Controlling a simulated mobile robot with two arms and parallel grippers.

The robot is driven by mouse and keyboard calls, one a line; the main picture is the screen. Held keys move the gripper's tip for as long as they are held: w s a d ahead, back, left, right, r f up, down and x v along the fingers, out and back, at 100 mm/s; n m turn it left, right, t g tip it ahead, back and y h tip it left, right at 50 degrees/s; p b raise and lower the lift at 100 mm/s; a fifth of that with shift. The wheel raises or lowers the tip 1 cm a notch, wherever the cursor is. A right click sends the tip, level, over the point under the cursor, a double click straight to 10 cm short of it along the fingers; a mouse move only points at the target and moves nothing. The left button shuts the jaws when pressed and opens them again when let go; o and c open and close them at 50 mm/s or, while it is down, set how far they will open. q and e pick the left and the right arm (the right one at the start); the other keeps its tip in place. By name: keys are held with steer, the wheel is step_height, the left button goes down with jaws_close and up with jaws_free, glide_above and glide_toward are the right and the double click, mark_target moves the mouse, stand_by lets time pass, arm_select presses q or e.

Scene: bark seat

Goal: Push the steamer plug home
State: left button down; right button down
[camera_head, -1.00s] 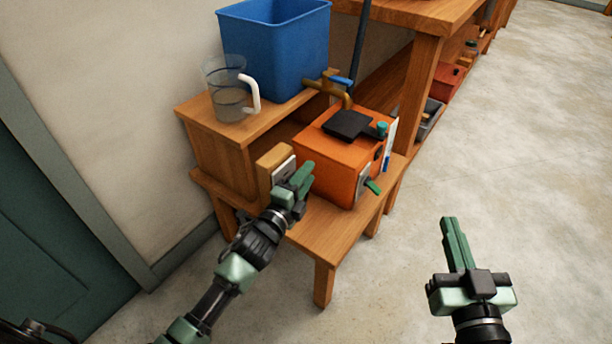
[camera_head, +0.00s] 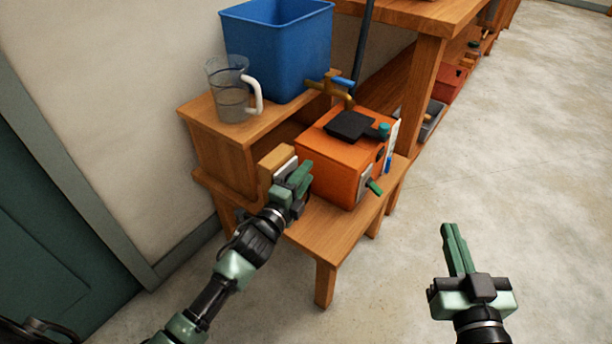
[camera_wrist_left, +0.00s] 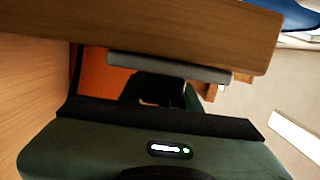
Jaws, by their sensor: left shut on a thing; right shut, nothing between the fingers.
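The orange steamer box (camera_head: 335,170) with a black lid piece (camera_head: 350,126) stands on the low wooden bench. Left of it is a wooden block (camera_head: 270,163) with a pale plate (camera_head: 285,170) on its side. My left gripper (camera_head: 302,174) is shut at that plate, between the block and the steamer. The plug cannot be made out in the head view; the fingers cover what they hold. The left wrist view shows a dark shape (camera_wrist_left: 155,88) before the gripper, with the orange box behind. My right gripper (camera_head: 455,245) is shut and empty over the floor.
A clear jug (camera_head: 230,95) and a blue bin (camera_head: 278,50) stand on the raised wooden shelf. A brass tap (camera_head: 328,86) with a blue lever is above the steamer. A green lever (camera_head: 375,188) sticks out of the steamer's front. Floor at right is clear.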

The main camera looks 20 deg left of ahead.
arm_select(q)
steer(key=shift+w+a, duration=0.1)
steer(key=shift+a, duration=0.1)
arm_select(e)
steer(key=shift+d+f, duration=0.1)
steer(key=shift+f, duration=0.2)
arm_select(q)
steer(key=shift+d, duration=0.15)
steer(key=shift+s+d, duration=0.25)
steer(key=shift+d, duration=0.3)
steer(key=shift+s+d, duration=0.2)
steer(key=shift+d, duration=0.35)
arm_select(e)
steer(key=shift+f+g, duration=0.25)
steer(key=shift+g, duration=0.05)
steer(key=shift+f, duration=0.2)
steer(key=shift+s+d+f+g, duration=0.1)
steer(key=shift+s+f+g, duration=0.05)
steer(key=shift+f+g, duration=0.15)
steer(key=shift+s+d+f+g, duration=0.1)
steer(key=shift+f+g, duration=0.1)
steer(key=shift+f, duration=0.15)
arm_select(q)
steer(key=shift+p, duration=0.3)
arm_select(e)
steer(key=shift+s+f+g, duration=0.1)
steer(key=shift+f+g, duration=0.3)
steer(key=shift+f, duration=0.1)
steer(key=shift+d+f, duration=0.1)
stand_by(0.5)
